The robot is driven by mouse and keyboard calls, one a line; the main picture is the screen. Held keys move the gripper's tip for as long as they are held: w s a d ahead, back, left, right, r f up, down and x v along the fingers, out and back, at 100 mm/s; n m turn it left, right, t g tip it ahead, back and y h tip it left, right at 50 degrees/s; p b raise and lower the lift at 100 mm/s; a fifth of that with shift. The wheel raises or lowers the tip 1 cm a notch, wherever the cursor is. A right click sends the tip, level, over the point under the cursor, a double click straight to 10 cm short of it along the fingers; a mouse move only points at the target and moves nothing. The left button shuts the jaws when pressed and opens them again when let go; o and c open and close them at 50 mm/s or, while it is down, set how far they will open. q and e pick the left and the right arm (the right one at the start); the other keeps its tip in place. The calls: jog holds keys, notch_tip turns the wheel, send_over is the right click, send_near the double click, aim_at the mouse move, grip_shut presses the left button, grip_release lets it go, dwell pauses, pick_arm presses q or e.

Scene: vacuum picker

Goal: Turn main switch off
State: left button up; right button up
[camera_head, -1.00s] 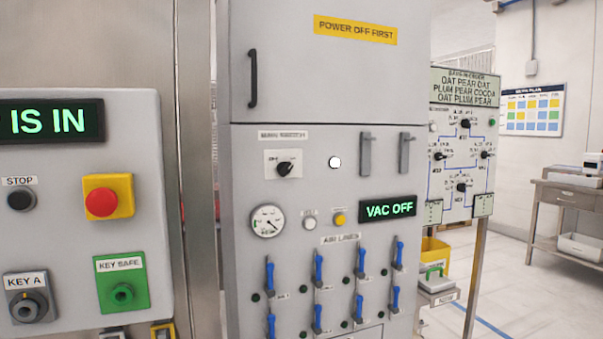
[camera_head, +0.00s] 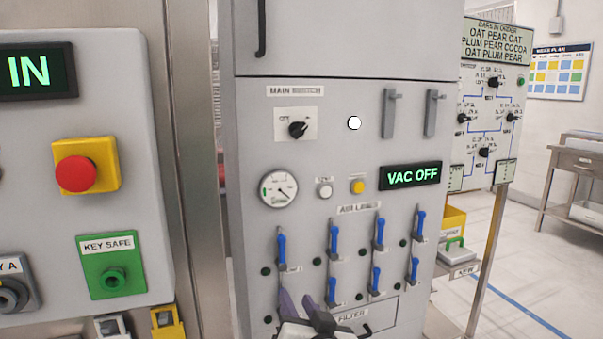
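The main switch (camera_head: 298,129) is a black rotary knob on a white plate, under the label MAIN SWITCH, on the upper part of the grey cabinet front. Its handle is tilted, with one end toward the upper right; the small position marks are hard to read. My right gripper (camera_head: 296,296) shows at the bottom centre, in front of the lower cabinet near the air-line valves, well below the switch. Its two fingers point up with a gap between them, and nothing shows between them. My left gripper is not in view.
Below the switch are a gauge (camera_head: 279,189), a white button, a yellow button (camera_head: 357,187) and a VAC OFF display (camera_head: 411,176). Several blue valve levers (camera_head: 333,240) stick out lower down. At left, a grey panel carries a red emergency button (camera_head: 76,174) and a green key safe (camera_head: 112,266).

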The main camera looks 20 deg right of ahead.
jog(key=w+r+m+t+h, duration=0.2)
jog(key=w+r+m+t, duration=0.15)
jog(key=r, duration=1.25)
jog(key=m+h, duration=0.3)
jog(key=m, duration=0.1)
send_near(300, 133)
jog(key=shift+t, duration=0.55)
jog(key=x, duration=0.2)
jog(key=p+x, duration=0.1)
jog(key=x, duration=0.2)
jog(key=p+x, duration=0.1)
jog(key=x, duration=0.1)
jog(key=shift+w+f, duration=0.25)
jog(key=shift+w+d, duration=0.2)
jog(key=shift+w, duration=0.25)
grip_shut()
